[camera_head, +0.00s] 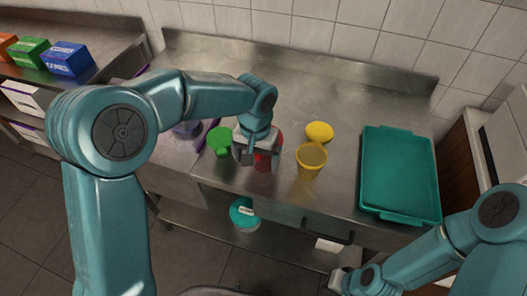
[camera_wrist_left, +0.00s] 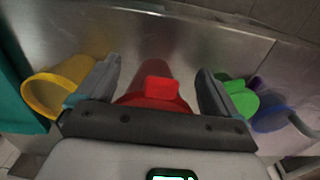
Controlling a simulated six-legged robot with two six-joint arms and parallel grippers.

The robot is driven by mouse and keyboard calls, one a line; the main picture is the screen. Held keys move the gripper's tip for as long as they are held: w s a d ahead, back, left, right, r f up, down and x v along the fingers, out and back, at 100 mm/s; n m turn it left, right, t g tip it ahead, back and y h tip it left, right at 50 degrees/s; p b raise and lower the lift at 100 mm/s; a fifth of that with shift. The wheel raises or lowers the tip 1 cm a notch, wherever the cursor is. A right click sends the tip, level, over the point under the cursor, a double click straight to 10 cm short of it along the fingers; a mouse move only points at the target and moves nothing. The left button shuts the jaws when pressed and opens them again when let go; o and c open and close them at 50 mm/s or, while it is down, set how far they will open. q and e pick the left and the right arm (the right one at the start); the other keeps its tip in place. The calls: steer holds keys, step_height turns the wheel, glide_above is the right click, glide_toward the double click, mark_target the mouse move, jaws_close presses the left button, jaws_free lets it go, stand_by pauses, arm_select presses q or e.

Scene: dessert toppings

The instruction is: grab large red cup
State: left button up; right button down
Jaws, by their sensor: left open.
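The large red cup (camera_head: 264,163) stands on the steel counter, mostly hidden by my left gripper in the head view. My left gripper (camera_head: 252,158) is above and around it, with its jaws open. In the left wrist view the red cup (camera_wrist_left: 152,92) shows between the two spread fingers of my left gripper (camera_wrist_left: 157,85), with a gap on each side. A small bright red piece shows at its top. Part of my right arm shows at the lower right of the head view, and its gripper (camera_head: 338,281) is only partly visible at the lower edge.
A yellow cup (camera_head: 311,160) stands close right of the red cup, with a yellow round thing (camera_head: 319,132) behind. A green cup (camera_head: 220,141) and a blue-purple cup (camera_head: 187,130) stand left. A teal tray (camera_head: 399,172) lies at the right. The counter behind is clear.

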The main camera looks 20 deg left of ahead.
arm_select(q)
steer(key=shift+s, duration=0.1)
steer(key=shift+w+f, duration=0.15)
steer(key=shift+w, duration=0.05)
steer(key=c, duration=0.7)
steer(key=shift+s, duration=0.15)
steer(key=c, duration=0.9)
steer(key=shift+c, duration=0.2)
